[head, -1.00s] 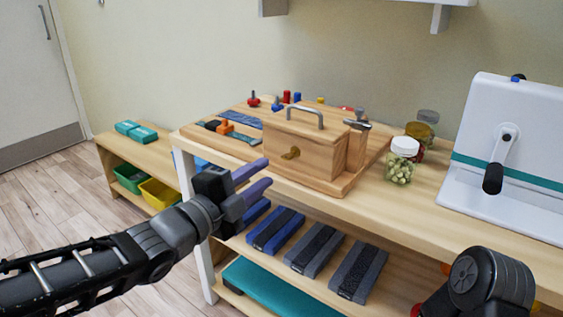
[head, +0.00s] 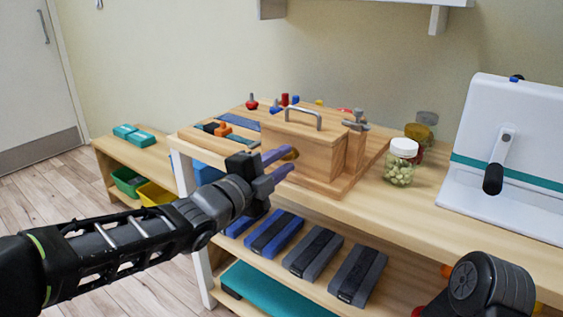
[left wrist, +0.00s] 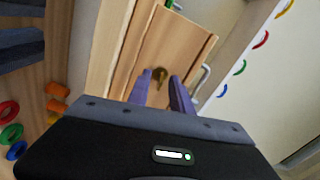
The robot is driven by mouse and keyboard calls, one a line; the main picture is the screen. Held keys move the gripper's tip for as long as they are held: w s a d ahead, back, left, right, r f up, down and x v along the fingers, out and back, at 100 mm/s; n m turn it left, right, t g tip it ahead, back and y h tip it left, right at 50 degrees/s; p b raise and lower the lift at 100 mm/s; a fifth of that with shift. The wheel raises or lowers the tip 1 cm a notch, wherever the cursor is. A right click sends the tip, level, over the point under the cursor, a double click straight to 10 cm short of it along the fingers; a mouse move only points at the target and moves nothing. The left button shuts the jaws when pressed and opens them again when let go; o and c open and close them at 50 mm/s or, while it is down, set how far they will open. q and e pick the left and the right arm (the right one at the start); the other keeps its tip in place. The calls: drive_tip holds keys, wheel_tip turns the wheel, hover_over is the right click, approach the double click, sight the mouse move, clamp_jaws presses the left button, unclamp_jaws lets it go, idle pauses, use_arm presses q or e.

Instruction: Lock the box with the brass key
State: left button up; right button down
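The wooden box (head: 322,158) with a grey top handle stands on a wooden base on the table. The brass key (head: 292,153) is at the box's front face, partly hidden behind my left fingers. In the left wrist view the key (left wrist: 161,73) shows just beyond the fingertips, roughly between them. My left gripper (head: 287,161) is open, its two purple fingers pointing at the box front, with a gap between them; it shows also in the left wrist view (left wrist: 162,88). I cannot tell whether a finger touches the key. My right gripper is out of view.
A glass jar with a white lid (head: 401,161) stands right of the box. A white device with a crank (head: 510,125) is farther right. Small coloured pegs (head: 252,102) lie behind and left. The shelf below holds several padded blocks (head: 313,252).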

use_arm(q)
clamp_jaws()
idle(0.4)
drive_tip(key=shift+n, duration=0.5)
drive_tip(key=n+p, duration=0.3)
drive_tip(key=n, duration=1.1)
drive_tip(key=shift+n+p, duration=0.3)
drive_tip(key=shift+p, duration=0.05)
idle(0.4)
